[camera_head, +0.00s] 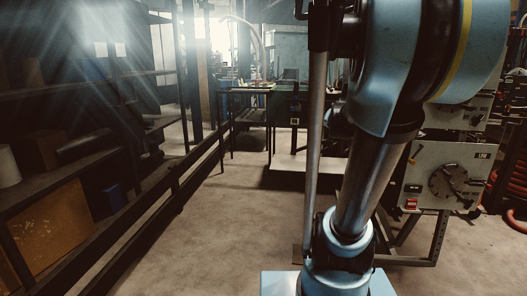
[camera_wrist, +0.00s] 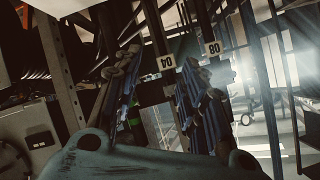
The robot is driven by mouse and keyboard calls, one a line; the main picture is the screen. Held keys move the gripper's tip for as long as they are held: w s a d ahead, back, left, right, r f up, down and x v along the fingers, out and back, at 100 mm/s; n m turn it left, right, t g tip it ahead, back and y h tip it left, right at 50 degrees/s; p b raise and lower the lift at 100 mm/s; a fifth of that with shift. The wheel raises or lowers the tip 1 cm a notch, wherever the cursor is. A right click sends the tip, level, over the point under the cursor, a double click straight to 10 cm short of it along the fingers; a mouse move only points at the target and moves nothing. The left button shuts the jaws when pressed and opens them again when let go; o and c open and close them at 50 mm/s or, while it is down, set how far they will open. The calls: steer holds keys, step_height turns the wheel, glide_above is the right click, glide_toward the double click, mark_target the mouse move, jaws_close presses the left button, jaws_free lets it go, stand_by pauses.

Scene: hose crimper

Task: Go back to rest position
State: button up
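My arm fills the right of the head view as blue-grey links and a dark tube. Its end and fingers do not show there. In the wrist view, a blue-grey rounded body at the bottom edge appears to be part of my gripper (camera_wrist: 150,162).
In the head view, dark shelving (camera_head: 70,165) lines the left, a workbench (camera_head: 262,92) stands behind, and a control panel (camera_head: 440,175) stands right. The floor (camera_head: 190,245) is clear left of centre.

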steer(key=s+a+f+n+g, duration=0.2)
steer(key=s+f, duration=0.4)
steer(key=s, duration=0.4)
steer(key=s+a+f+n+g, duration=0.2)
steer(key=s+f+g, duration=0.3)
steer(key=s, duration=0.5)
steer(key=s+a+f+n+g, duration=0.3)
steer(key=s+f, duration=0.6)
steer(key=s, duration=0.1)
steer(key=shift+s+f, duration=0.15)
